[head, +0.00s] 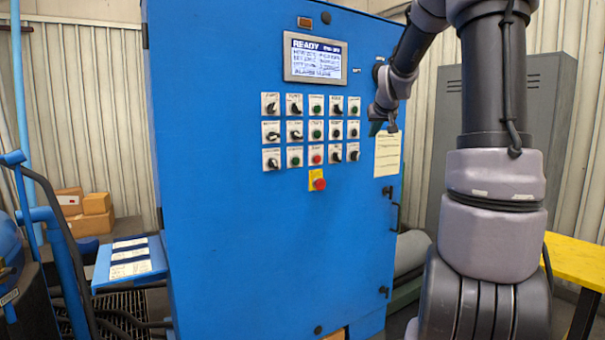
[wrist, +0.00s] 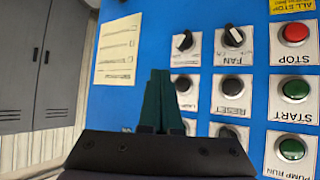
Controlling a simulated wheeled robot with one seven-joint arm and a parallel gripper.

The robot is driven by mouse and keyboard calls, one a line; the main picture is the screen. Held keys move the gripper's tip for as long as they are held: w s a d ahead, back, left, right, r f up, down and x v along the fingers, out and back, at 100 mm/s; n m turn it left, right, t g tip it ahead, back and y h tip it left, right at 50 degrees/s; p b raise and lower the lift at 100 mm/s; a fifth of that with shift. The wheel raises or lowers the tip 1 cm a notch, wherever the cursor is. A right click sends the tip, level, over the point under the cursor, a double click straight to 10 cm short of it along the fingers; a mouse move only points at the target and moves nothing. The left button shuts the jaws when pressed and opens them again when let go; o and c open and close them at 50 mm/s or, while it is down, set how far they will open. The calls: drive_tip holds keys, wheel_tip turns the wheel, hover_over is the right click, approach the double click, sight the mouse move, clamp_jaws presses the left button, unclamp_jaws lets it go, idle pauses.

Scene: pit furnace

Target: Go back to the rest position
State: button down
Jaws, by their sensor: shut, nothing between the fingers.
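My gripper (head: 382,122) is in front of the right side of the blue control cabinet (head: 240,240) in the head view, between the button panel and the paper sheet. In the wrist view my gripper (wrist: 160,85) shows its dark green fingers together, with nothing between them. The fingers point toward the cabinet face, beside the column with the FAN knob (wrist: 234,36) and the RESET button (wrist: 232,85). From these views I cannot tell whether the fingertips touch the panel. The screen (head: 316,60) at the top of the cabinet reads READY.
A red emergency button (head: 319,184) on a yellow plate sits below the button rows. A paper sheet (head: 387,154) is on the cabinet's right edge. A grey locker (head: 445,130) stands behind my arm. A yellow table (head: 578,262) is at right, a blue shelf (head: 128,262) at left.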

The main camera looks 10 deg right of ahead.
drive_tip(key=s+a+f+g+y, duration=0.1)
drive_tip(key=s+a, duration=0.5)
drive_tip(key=s, duration=0.5)
drive_tip(key=s+a+f+m+g+y, duration=0.1)
drive_tip(key=s+a, duration=0.5)
drive_tip(key=s, duration=0.6)
drive_tip(key=s+a+f+m+g+y, duration=0.1)
drive_tip(key=s+a+y, duration=0.1)
drive_tip(key=s+a, duration=0.4)
drive_tip(key=s, duration=0.5)
drive_tip(key=shift+s+a+f+g, duration=0.25)
drive_tip(key=shift+s+g, duration=0.05)
drive_tip(key=shift+s, duration=0.1)
drive_tip(key=shift+a, duration=0.1)
